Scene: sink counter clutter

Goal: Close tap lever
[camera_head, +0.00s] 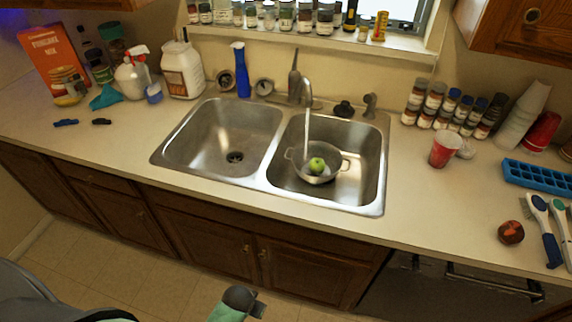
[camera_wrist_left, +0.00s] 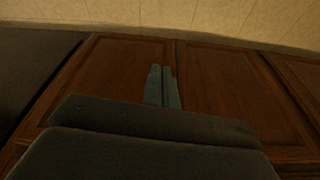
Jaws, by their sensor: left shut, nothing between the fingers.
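The metal tap (camera_head: 307,92) stands behind the double sink (camera_head: 276,185), with its tap lever (camera_head: 294,60) pointing up. A stream of water (camera_head: 307,130) runs from the spout into the right basin. There a metal strainer (camera_head: 336,160) holds a green apple (camera_head: 317,165) under the stream. An arm part of mine with a dark end (camera_head: 240,297) shows at the bottom of the head view, low in front of the cabinets and far from the tap. In the left wrist view my left gripper (camera_wrist_left: 163,75) is shut and empty, facing wooden cabinet doors (camera_wrist_left: 225,85). My right gripper is not in view.
A red cup (camera_head: 445,149) and several spice jars (camera_head: 437,105) stand farther right. The counter's front strip is clear.

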